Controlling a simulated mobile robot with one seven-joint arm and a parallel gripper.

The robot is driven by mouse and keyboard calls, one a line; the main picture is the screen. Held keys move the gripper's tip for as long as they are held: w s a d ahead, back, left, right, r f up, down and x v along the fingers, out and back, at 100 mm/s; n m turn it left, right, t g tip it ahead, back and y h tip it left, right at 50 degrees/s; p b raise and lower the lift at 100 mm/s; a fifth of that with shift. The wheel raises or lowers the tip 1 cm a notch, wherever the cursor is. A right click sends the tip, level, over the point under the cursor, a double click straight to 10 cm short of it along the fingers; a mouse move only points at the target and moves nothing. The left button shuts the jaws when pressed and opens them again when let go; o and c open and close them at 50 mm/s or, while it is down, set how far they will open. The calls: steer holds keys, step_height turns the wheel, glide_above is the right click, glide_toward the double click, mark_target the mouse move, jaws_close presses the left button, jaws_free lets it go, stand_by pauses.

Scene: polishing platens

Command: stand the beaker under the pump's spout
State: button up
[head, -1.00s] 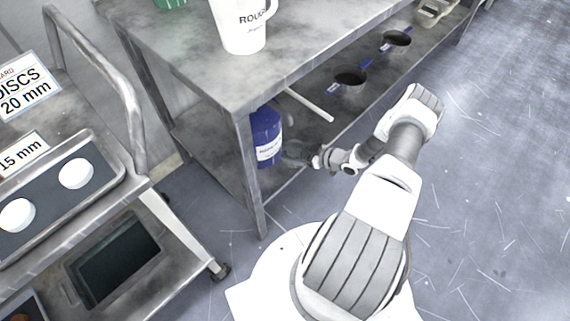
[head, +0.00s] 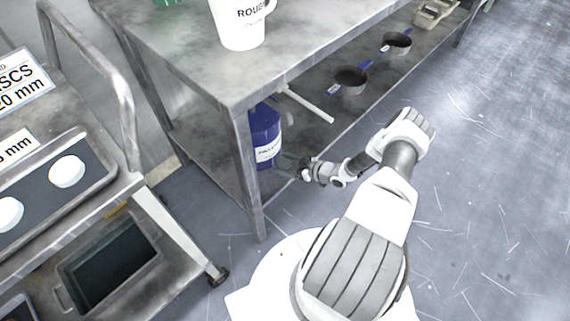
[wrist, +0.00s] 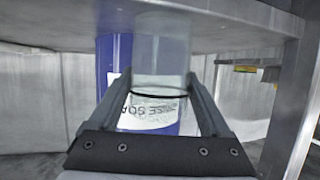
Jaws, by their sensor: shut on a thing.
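My gripper (wrist: 190,85) is shut on a clear beaker (wrist: 160,55), which sits between its two dark fingers in the wrist view. Behind the beaker is a blue container (wrist: 109,60) with a white label, partly seen through the glass. In the head view the blue container (head: 265,133) stands on the bench's lower shelf, its top hidden by the bench top. My gripper (head: 287,161) is just right of it, low by the shelf edge; the beaker is hard to make out there. A pale rod (head: 308,105) shows right of the container; I cannot tell whether it is the pump's spout.
The metal bench top (head: 180,50) overhangs the shelf, with a bench leg (head: 248,180) left of my gripper. A white mug (head: 238,25) stands on top. Two dark pans (head: 351,78) are farther along the shelf.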

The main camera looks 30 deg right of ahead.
steer(key=o, duration=1.2)
steer(key=shift+r+p, duration=0.2)
steer(key=shift+p, duration=0.2)
steer(key=p+v, duration=0.2)
steer(key=v, duration=1)
steer(key=shift+f, duration=0.15)
steer(key=shift+w+d, duration=0.1)
